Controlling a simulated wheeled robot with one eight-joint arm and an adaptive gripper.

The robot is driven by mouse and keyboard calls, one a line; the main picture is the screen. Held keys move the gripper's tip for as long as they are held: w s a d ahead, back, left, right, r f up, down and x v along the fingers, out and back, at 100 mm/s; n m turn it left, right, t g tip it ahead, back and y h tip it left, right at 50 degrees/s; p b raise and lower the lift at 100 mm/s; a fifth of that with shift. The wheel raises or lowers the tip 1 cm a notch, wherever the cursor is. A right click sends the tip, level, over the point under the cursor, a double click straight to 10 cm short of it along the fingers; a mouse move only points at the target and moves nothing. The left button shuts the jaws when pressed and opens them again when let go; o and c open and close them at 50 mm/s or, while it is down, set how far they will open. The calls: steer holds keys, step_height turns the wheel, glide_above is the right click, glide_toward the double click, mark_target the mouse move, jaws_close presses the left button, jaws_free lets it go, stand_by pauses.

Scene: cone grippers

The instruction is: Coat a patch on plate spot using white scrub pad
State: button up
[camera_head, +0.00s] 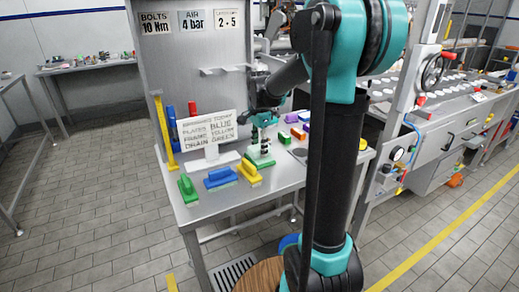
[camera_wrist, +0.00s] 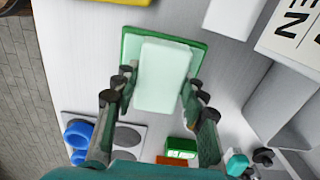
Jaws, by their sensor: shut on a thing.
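My gripper (camera_wrist: 158,90) is shut on a pale whitish block, the white scrub pad (camera_wrist: 163,75), with a finger on each side. A green slab (camera_wrist: 191,29) lies right behind the pad; I cannot tell whether the two are joined. In the head view my gripper (camera_head: 263,145) is over the middle of the bench, above a green and white piece (camera_head: 260,162). The fingers partly hide the pad there. I cannot make out a marked plate spot for certain.
Small coloured blocks (camera_head: 298,133) lie behind right.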

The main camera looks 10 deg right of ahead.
mark_target(259, 146)
steer(key=shift+r, duration=3.2)
